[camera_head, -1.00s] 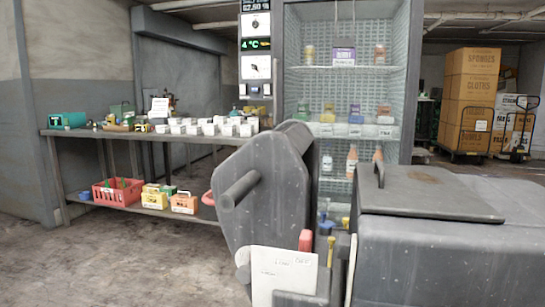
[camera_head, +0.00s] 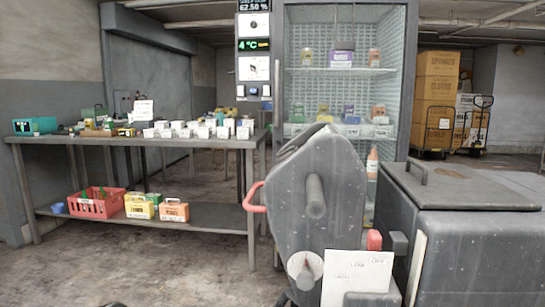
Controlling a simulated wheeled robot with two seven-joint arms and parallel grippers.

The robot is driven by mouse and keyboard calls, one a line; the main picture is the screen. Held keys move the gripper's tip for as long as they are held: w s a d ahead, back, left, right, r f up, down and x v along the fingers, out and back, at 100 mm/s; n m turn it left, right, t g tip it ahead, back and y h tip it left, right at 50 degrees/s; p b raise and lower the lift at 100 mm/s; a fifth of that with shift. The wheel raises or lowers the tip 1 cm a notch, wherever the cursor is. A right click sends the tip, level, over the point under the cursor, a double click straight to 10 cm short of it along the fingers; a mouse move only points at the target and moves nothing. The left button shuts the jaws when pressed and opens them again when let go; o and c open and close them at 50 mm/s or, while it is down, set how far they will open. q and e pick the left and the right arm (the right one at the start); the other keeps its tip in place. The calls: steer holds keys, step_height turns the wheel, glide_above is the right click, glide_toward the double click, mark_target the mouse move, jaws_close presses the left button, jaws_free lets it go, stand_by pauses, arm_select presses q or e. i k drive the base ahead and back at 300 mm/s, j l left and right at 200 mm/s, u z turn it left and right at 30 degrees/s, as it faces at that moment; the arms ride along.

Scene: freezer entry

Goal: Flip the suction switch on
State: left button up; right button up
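No switch marked as the suction switch can be read in the view. A grey machine (camera_head: 315,190) with a thick round bar, a red handle (camera_head: 254,197) and a round pale dial (camera_head: 304,268) stands close in front. A narrow control column (camera_head: 253,50) stands behind, with displays reading 62.50 % and 4 °C, pale switch plates and small buttons.
A steel table (camera_head: 140,142) with many small items stands left, with a red basket (camera_head: 95,203) and small boxes on its lower shelf. A glass-front cabinet (camera_head: 345,100) is behind. A grey lidded chest (camera_head: 470,240) blocks the right. The floor at lower left is clear.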

mark_target(288, 154)
steer(key=j+z, duration=0.15)
steer(key=j, duration=0.2)
steer(key=j+z, duration=0.1)
steer(key=z, duration=0.3)
steer(key=j+z, duration=0.1)
steer(key=z, duration=0.25)
steer(key=j+z, duration=0.1)
steer(key=z, duration=0.3)
steer(key=j+z, duration=0.2)
steer(key=j, duration=0.25)
steer(key=j+z, duration=0.25)
steer(key=j, duration=0.2)
steer(key=k+j+z, duration=0.2)
steer(key=j, duration=0.2)
steer(key=j+z, duration=0.25)
steer(key=j, duration=0.2)
steer(key=k+j+z, duration=0.2)
steer(key=j, duration=0.2)
steer(key=k+j, duration=0.15)
steer(key=j, duration=0.25)
steer(key=k+j, duration=0.2)
steer(key=j, duration=0.2)
steer(key=k+j, duration=0.15)
steer(key=j, duration=0.25)
steer(key=k+j, duration=0.15)
steer(key=j, duration=0.25)
steer(key=z, duration=0.05)
